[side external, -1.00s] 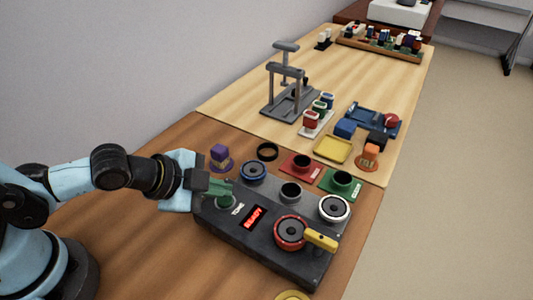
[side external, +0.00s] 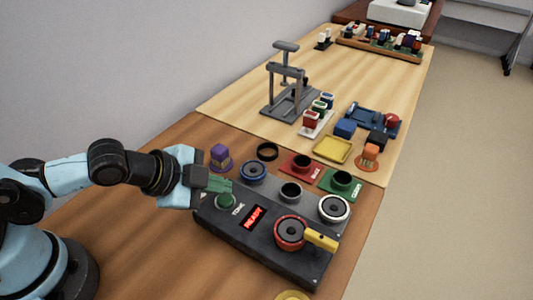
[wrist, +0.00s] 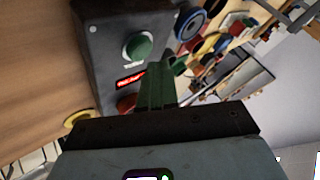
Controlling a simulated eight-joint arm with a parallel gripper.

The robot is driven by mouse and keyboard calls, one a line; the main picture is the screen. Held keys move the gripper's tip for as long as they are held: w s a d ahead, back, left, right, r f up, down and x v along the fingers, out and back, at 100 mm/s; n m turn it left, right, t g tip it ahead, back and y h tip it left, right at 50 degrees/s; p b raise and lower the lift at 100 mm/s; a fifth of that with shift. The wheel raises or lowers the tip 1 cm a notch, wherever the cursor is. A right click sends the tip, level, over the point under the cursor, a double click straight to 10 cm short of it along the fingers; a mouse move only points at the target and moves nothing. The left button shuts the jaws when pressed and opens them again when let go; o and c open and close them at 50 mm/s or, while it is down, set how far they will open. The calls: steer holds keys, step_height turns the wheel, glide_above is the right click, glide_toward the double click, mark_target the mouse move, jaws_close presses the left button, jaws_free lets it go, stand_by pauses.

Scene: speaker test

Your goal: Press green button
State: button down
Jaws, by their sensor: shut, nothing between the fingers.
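The green button (side external: 226,201) is a round knob at the left end of the dark control box (side external: 276,262), beside a "TONE" label. In the wrist view the green button (wrist: 138,47) shows whole, in a pale ring. My gripper (side external: 224,187) has green fingers, which are shut and empty. In the side view they overlap the area just above and behind the button. In the wrist view the gripper tips (wrist: 155,62) show below and right of the button. They look apart from it, but I cannot tell the exact gap.
The box has a red lit "READY" display (side external: 254,217), a red-ringed speaker (side external: 290,231) and a yellow lever (side external: 321,239).

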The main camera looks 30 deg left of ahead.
mark_target(220, 201)
steer(key=shift+r, duration=2.5)
steer(key=a+r+n+g+y, duration=0.1)
steer(key=a+r+n+y, duration=0.1)
steer(key=a+n, duration=1.1)
steer(key=shift+a+r+n+y, duration=0.2)
steer(key=shift+a+n+y, duration=0.2)
steer(key=shift+a+y, duration=0.65)
